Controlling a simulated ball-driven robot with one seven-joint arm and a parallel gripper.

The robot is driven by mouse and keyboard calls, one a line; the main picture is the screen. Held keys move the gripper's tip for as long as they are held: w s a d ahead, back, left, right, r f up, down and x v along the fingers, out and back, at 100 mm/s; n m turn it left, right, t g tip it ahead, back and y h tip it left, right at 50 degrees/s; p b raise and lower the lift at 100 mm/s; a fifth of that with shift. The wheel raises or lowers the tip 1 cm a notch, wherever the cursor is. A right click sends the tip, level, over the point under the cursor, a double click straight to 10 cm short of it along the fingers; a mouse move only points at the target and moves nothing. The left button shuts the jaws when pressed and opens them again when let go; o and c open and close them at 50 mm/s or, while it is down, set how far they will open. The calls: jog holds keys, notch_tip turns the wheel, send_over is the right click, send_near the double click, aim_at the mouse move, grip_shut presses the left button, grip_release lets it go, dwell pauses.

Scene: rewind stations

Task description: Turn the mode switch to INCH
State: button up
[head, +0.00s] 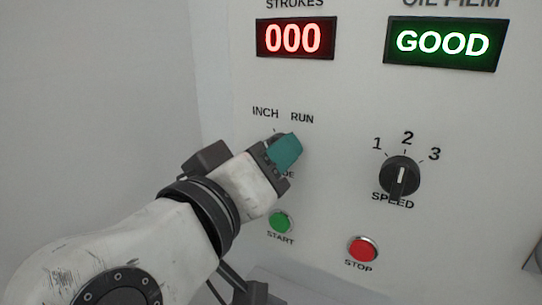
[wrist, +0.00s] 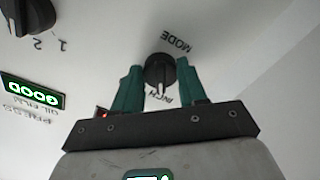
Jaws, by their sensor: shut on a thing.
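The mode switch (wrist: 158,71) is a round black knob with a white pointer line. In the wrist view it sits between the teal fingers of my gripper (wrist: 160,76), which is shut on it. The pointer runs down in that view, roughly toward the INCH label (wrist: 168,98); its exact alignment is hard to tell. The RUN label is not visible there. In the head view my gripper (head: 288,150) covers most of the switch, below the INCH and RUN labels (head: 283,115).
The speed knob (head: 400,176) is to the right. The green start button (head: 281,222) and red stop button (head: 363,249) are below. The displays (head: 295,38) read 000 and GOOD. A blank pale wall fills the left.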

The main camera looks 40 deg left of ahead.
jog(key=shift+a+r, duration=0.1)
jog(key=o, duration=1.1)
jog(key=shift+c, duration=0.2)
jog(key=b+v, duration=0.3)
jog(key=v, duration=0.7)
jog(key=shift+s, duration=0.4)
